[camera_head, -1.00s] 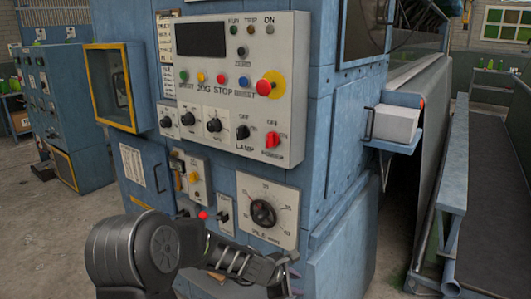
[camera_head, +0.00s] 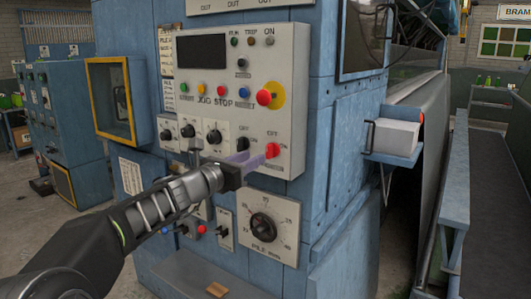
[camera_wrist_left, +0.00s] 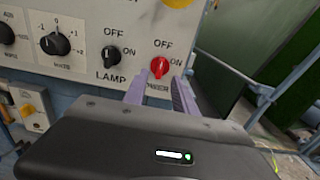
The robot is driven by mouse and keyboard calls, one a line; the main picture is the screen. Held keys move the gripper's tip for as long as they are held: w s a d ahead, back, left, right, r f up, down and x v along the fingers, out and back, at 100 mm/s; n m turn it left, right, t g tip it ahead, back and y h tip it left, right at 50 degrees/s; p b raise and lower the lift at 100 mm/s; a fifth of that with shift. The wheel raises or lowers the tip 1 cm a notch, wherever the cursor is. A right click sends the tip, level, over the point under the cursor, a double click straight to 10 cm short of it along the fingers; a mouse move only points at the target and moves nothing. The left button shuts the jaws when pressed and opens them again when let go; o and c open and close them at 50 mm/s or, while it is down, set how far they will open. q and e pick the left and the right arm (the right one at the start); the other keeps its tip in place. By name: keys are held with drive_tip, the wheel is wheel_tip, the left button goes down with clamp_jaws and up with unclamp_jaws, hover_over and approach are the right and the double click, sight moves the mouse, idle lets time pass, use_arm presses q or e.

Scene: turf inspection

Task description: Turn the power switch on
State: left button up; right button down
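The power switch (camera_head: 271,150) is a red rotary knob at the lower right of the grey control panel (camera_head: 290,80), with OFF above it and ON to its right. It also shows in the wrist view (camera_wrist_left: 159,66); I cannot tell its exact setting. My left gripper (camera_head: 254,159) is open, its two purple fingers reaching toward the knob from the front left. In the wrist view the fingertips (camera_wrist_left: 160,82) stand to either side of the knob's lower edge; contact is not clear. My right gripper is not in view.
The black lamp knob (camera_wrist_left: 111,56) is just left of the left finger. A red button on a yellow disc (camera_head: 264,97) sits above the switch. A pile dial (camera_head: 263,227) is below. A bracket with a white box (camera_head: 395,137) juts out at the right.

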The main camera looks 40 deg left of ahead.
sight(267, 151)
use_arm(q)
drive_tip(key=w+p, duration=0.1)
drive_tip(key=w, duration=0.6)
drive_tip(key=shift+w, duration=0.1)
clamp_jaws()
idle(0.5)
